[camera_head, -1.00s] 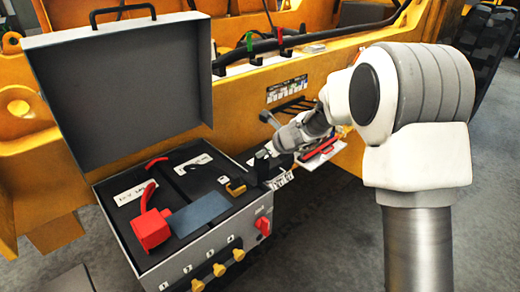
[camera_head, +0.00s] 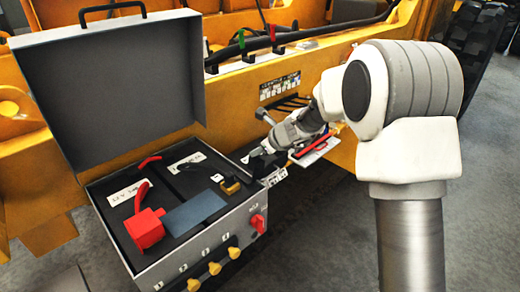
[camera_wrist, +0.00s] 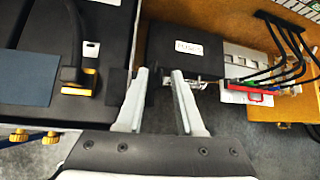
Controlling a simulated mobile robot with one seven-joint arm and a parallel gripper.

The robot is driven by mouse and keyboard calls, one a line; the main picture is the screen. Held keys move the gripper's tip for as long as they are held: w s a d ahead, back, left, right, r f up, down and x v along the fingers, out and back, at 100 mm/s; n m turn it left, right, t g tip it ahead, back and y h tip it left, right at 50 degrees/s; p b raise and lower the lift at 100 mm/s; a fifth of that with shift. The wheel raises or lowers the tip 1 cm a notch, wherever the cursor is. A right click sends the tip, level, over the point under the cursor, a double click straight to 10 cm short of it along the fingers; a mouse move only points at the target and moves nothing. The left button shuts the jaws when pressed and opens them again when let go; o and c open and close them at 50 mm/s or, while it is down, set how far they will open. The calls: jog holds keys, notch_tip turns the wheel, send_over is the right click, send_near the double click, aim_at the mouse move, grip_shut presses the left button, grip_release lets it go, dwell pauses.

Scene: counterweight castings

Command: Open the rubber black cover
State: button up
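A black cover (camera_wrist: 186,48) with a white label that seems to read "FUSES" lies in the upper middle of the wrist view, closed over what is under it. My gripper (camera_wrist: 158,75) is open and empty.
The open grey case (camera_head: 196,243) holds a red block (camera_head: 146,228) and a blue-grey plate (camera_head: 194,212); its lid (camera_head: 115,90) stands up behind. Yellow knobs (camera_head: 215,267) stick out in front. Black cables (camera_wrist: 290,55) and a red-edged tray (camera_wrist: 247,97) are right of the cover.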

jog(key=p+v, duration=0.1)
jog(key=v, duration=1.6)
jog(key=shift+r, duration=0.15)
jog(key=shift+s+d, duration=0.1)
jog(key=s+d+n+h+b, duration=0.1)
jog(key=s+d+n+h, duration=0.2)
jog(key=s+n, duration=0.9)
jog(key=s+d+n+g+h+b, duration=0.1)
jog(key=s+d+n+h, duration=0.1)
jog(key=s+d+n, duration=0.7)
jog(key=s+n, duration=0.4)
jog(key=s, duration=0.3)
jog(key=shift+s+d+g+h, duration=0.2)
jog(key=shift+g+h, duration=0.1)
jog(key=shift+h, duration=0.1)
